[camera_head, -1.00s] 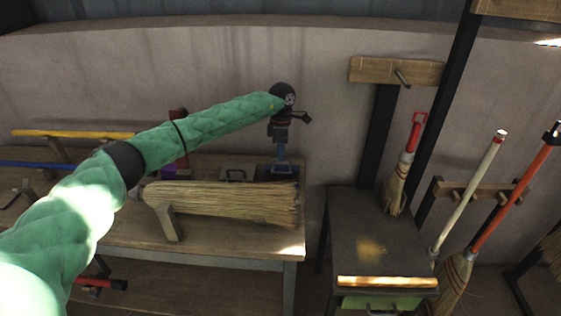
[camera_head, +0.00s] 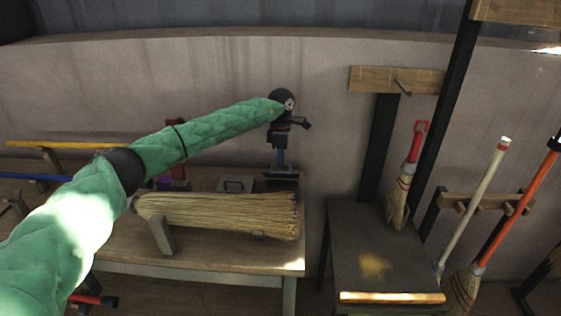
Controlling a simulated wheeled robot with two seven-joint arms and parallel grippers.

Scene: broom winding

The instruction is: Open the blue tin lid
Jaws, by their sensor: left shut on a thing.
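My left gripper (camera_head: 281,163) hangs from the green-sleeved arm over the back right of the workbench. It points down and is shut on a small bluish piece, which appears to be the blue tin lid (camera_head: 281,174). The dark, flat shape beneath it is too small to tell whether the lid is apart from the tin. The tin's body is mostly hidden behind the broom head. My right gripper is not in view.
A straw broom head (camera_head: 220,214) lies on a wooden cradle in front on the workbench (camera_head: 205,247). A grey box with a handle (camera_head: 235,184) stands left of the gripper. A dark side table (camera_head: 380,250) and several upright brooms are at right.

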